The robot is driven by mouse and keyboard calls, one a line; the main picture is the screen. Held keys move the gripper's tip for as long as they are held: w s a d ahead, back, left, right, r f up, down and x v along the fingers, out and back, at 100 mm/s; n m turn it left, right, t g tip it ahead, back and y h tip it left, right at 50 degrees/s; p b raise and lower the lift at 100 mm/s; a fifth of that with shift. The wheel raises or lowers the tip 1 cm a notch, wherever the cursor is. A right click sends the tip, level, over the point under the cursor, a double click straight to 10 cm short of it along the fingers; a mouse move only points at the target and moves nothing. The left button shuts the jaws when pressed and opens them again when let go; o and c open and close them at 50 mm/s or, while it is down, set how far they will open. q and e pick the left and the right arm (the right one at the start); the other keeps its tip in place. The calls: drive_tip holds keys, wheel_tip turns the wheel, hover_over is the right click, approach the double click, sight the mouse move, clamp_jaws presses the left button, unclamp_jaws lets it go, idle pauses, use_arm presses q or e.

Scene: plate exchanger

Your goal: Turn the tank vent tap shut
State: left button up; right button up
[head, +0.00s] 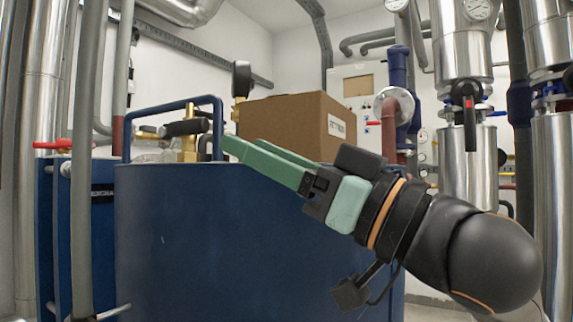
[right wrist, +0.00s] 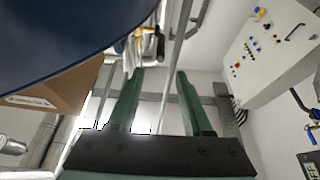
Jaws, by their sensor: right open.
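The tank vent tap is a brass valve (head: 188,150) with a black lever handle (head: 185,127), standing at the top of the blue tank (head: 240,235). The handle lies roughly level across the brass body. My right gripper (head: 230,140) reaches in from the right over the tank rim, its green fingertips just right of the handle. The right wrist view shows its two fingers apart with nothing between them. There the brass tap (right wrist: 140,42) appears just beyond the tip of the left-hand finger. I cannot tell whether they touch. My left gripper is out of view.
A cardboard box (head: 290,125) stands behind my right fingers. A blue tubular rail (head: 175,104) arches around the tap. A round black gauge (head: 241,78) rises behind it. A red lever (head: 53,145) and a vertical grey pipe (head: 90,170) are at left.

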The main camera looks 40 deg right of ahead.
drive_tip(key=shift+v, duration=1.8)
